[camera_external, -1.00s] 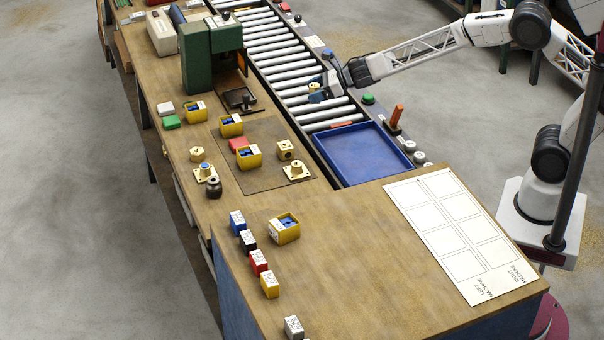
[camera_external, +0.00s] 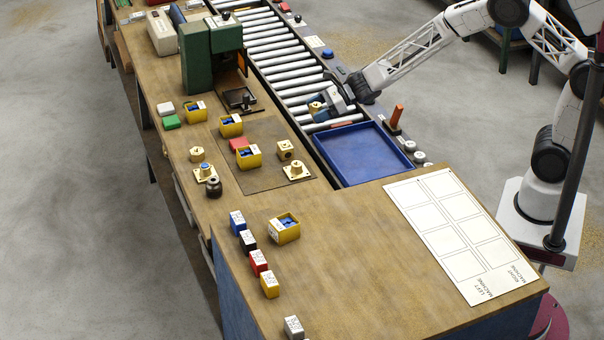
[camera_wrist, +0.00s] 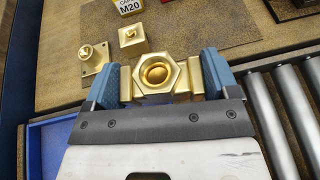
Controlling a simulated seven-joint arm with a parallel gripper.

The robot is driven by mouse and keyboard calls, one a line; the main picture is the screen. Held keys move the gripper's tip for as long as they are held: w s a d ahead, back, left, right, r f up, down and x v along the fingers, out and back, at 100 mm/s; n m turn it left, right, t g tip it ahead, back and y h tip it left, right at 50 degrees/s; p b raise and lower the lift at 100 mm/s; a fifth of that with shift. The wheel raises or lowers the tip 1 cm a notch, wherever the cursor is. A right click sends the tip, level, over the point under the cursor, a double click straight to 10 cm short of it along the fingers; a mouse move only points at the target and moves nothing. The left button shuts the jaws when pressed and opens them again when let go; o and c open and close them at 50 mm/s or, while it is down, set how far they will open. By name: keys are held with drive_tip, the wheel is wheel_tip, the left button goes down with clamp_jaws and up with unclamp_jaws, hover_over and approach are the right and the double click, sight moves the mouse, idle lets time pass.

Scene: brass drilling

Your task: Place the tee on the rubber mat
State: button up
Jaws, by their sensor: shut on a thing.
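My gripper (camera_external: 320,110) is shut on the brass tee (camera_external: 315,107). In the wrist view, my gripper (camera_wrist: 160,85) has its blue fingers on either side of the tee (camera_wrist: 157,75), with a hexagonal open end facing the camera. In the external view, the tee is over the conveyor rollers, just behind the blue tray. The rubber mat (camera_external: 265,180) is a brown sheet on the bench, left of the conveyor. It bears a yellow bin (camera_external: 248,157), a brass block (camera_external: 285,150) and a flanged brass fitting (camera_external: 296,170). The mat also shows in the wrist view (camera_wrist: 215,30).
The blue tray (camera_external: 362,150) at the conveyor's end looks empty. A green machine (camera_external: 200,60) stands on the bench behind the mat. An orange handle (camera_external: 397,115) rises right of the tray. The mat's front left part is bare. Several bins and brass parts stand left of it.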

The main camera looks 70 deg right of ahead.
drive_tip(key=shift+n+g+y, duration=0.6)
drive_tip(key=shift+n+y, duration=0.2)
drive_tip(key=shift+s+a+f, duration=0.4)
drive_tip(key=shift+s+f, duration=0.05)
drive_tip(key=shift+f, duration=0.25)
drive_tip(key=shift+s+a+f, duration=0.35)
drive_tip(key=shift+s+f, duration=0.05)
drive_tip(key=shift+f, duration=0.25)
drive_tip(key=shift+s+a+f, duration=0.4)
drive_tip(key=shift+s+f, duration=0.05)
drive_tip(key=shift+f, duration=0.25)
drive_tip(key=shift+w, duration=0.1)
hover_over(275, 139)
drive_tip(key=shift+a+f, duration=0.1)
drive_tip(key=shift+f, duration=0.65)
drive_tip(key=shift+f, duration=0.1)
drive_tip(key=shift+f, duration=1.65)
